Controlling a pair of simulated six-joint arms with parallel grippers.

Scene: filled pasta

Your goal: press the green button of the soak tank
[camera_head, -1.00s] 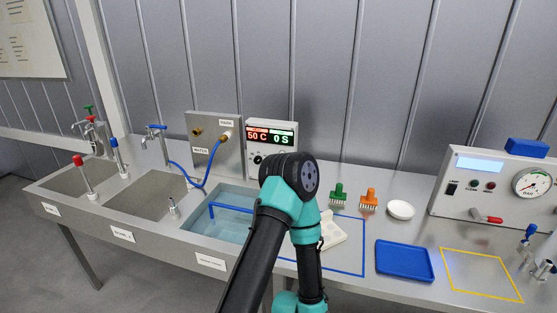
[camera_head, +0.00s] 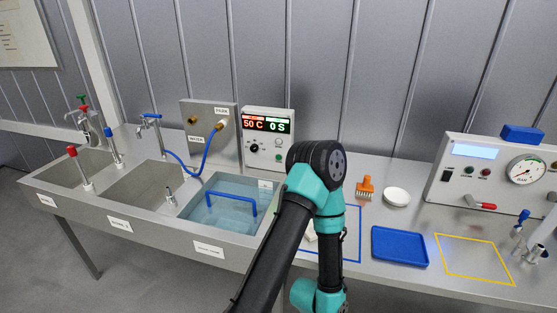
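The soak tank (camera_head: 206,217) is the water-filled basin at the right end of the sink row, with a blue-handled basket (camera_head: 231,195) in it. Its control box (camera_head: 285,115) stands behind it, showing red "50 C" and green "0 S". A dark knob (camera_head: 254,148) and small buttons sit below the display. One of my arms rises from the bottom centre and bends down again, just right of the tank and control box. Neither gripper shows.
A steel panel (camera_head: 207,145) with a blue hose (camera_head: 205,166) stands left of the control box. An orange brush (camera_head: 365,188), white dish (camera_head: 396,196) and blue tray (camera_head: 399,247) lie right of my arm. A gauge machine (camera_head: 483,205) stands far right.

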